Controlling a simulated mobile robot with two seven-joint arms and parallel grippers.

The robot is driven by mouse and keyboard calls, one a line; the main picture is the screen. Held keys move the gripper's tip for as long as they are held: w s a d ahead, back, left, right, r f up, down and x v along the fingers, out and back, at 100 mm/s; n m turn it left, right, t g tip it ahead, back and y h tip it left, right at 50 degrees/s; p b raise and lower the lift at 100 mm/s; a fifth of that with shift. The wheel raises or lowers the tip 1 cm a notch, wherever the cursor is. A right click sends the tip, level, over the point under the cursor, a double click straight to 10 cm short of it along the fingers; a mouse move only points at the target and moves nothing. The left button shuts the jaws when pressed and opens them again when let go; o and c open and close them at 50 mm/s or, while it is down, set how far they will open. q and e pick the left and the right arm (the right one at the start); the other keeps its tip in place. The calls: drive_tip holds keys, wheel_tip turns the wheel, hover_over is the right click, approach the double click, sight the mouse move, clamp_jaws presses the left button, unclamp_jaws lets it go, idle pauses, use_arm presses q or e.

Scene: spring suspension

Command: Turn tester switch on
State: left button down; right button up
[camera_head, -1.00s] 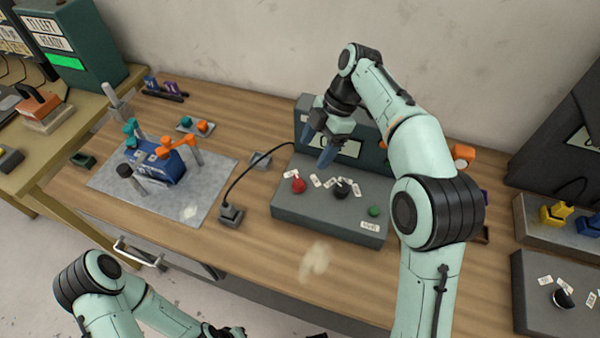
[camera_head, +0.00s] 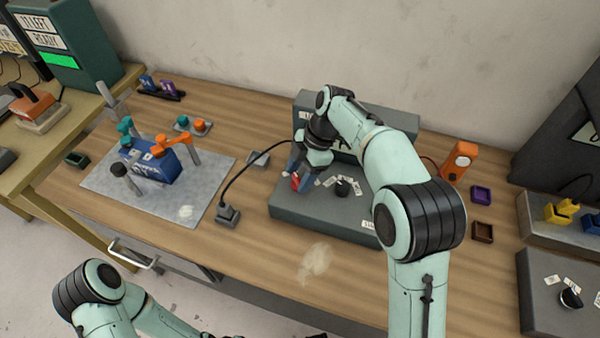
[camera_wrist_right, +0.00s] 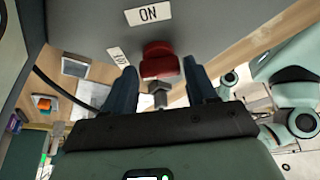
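The tester (camera_head: 325,220) is a grey box with a raised back panel on the wooden bench. Its red switch (camera_head: 296,183) sits at the left of its top, and in the right wrist view the red switch (camera_wrist_right: 159,60) shows with an "ON" label (camera_wrist_right: 148,14) beside it and another label to the left. My right gripper (camera_head: 303,178) is at the red switch. In the right wrist view its two blue fingers (camera_wrist_right: 162,85) are apart, one on each side of the switch's lower end, with gaps visible. My left arm is at the bottom left; its gripper is not clearly seen.
A black knob (camera_head: 342,187) and white labels lie right of the switch. A cable runs from a grey plug block (camera_head: 228,215) to the tester. A blue block with orange and teal parts stands on a grey mat (camera_head: 205,180) at left. The bench front is clear.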

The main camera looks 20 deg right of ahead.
drive_tip(key=c, duration=0.6)
drive_tip(key=shift+o, duration=0.2)
use_arm(q)
drive_tip(key=shift+s+f, duration=0.1)
use_arm(e)
drive_tip(key=m+t+b, duration=0.1)
drive_tip(key=m+b, duration=0.1)
drive_tip(key=m, duration=0.1)
drive_tip(key=shift+s, duration=0.1)
drive_tip(key=m+t+b, duration=0.1)
drive_tip(key=m, duration=0.3)
drive_tip(key=shift+s+t, duration=0.1)
drive_tip(key=shift+t, duration=0.3)
drive_tip(key=m+t+h, duration=0.1)
drive_tip(key=m, duration=0.3)
drive_tip(key=shift+s+a+m, duration=0.1)
drive_tip(key=shift+m, duration=0.2)
drive_tip(key=m+t+h, duration=0.1)
drive_tip(key=m, duration=0.2)
use_arm(q)
drive_tip(key=shift+s+f, duration=0.35)
drive_tip(key=shift+f, duration=0.5)
drive_tip(key=shift+s+f, duration=0.3)
drive_tip(key=shift+f, duration=0.55)
use_arm(e)
drive_tip(key=shift+a+m+h, duration=0.15)
drive_tip(key=shift+m+h, duration=0.65)
drive_tip(key=shift+m, duration=0.8)
